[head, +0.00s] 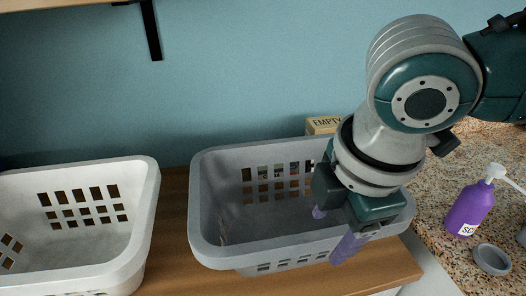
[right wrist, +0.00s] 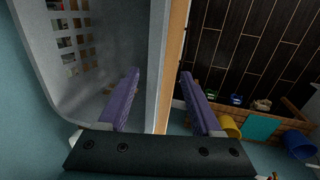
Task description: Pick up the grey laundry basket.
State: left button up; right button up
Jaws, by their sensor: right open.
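The grey laundry basket (head: 225,241) stands upright on a wooden shelf in the middle of the head view. Its inside looks empty. My right gripper (head: 333,230) is open at the basket's front rim, right of its middle. One purple finger is inside the basket and the other is outside the front wall. In the right wrist view, the basket wall (right wrist: 158,60) lies between the two spread fingers of the gripper (right wrist: 159,80). I cannot tell whether either finger touches it. My arm hides the basket's back right part. My left gripper is not in view.
A white basket (head: 140,220) stands to the left, with a narrow gap between. A box marked EMPTY (head: 324,124) is behind the grey basket. A purple pump bottle (head: 470,207) and a small grey dish (head: 492,259) are on the speckled counter (head: 435,190) at right.

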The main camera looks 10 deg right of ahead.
aim_at(322, 236)
jog(key=x, duration=0.4)
jog(key=shift+w, duration=0.3)
grip_shut()
dwell(1.1)
